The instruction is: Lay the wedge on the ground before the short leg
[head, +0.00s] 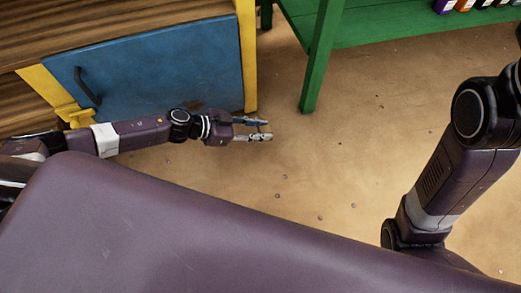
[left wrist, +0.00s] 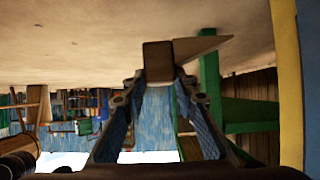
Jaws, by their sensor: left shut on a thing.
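My left gripper (head: 266,130) is low over the sandy ground, left of and nearer than the green table leg (head: 318,75). The left wrist view is upside down, with the ground at the top. There the left gripper (left wrist: 160,78) is shut on the brown wedge (left wrist: 158,60), whose thin end points right, towards a green leg (left wrist: 209,75). The wedge is not clear in the head view. Whether it touches the ground, and whether that leg is short, I cannot tell. My right arm shows at the right, but its gripper is out of view.
A wooden counter with a blue door (head: 150,80) and yellow posts (head: 247,55) stands close behind my left arm. A green shelf (head: 400,25) with several bottles is at the top right. The ground (head: 330,150) between the leg and my body is clear except for small pebbles.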

